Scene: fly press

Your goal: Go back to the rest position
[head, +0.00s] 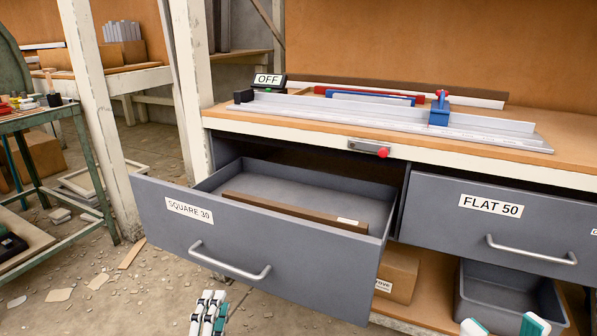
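My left gripper (209,312) is at the bottom edge, left of centre, in front of the open drawer and below its handle. Its fingers show close together, and the angle hides whether they touch. Nothing shows in it. My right gripper (504,326) is at the bottom right, cut by the picture edge. Its two fingertips stand apart with nothing between them. The drawer labelled SQUARE 30 (257,252) is pulled out. A brown bar (293,212) with a small white label lies inside it. The drawer labelled FLAT 50 (493,228) is shut.
The workbench (576,133) carries a grey rail fixture (390,118) with blue and red parts and an OFF sign (268,79). A box (397,275) and a grey bin (509,293) sit on the shelf below. A green-framed table (38,116) stands left. Scraps litter the floor.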

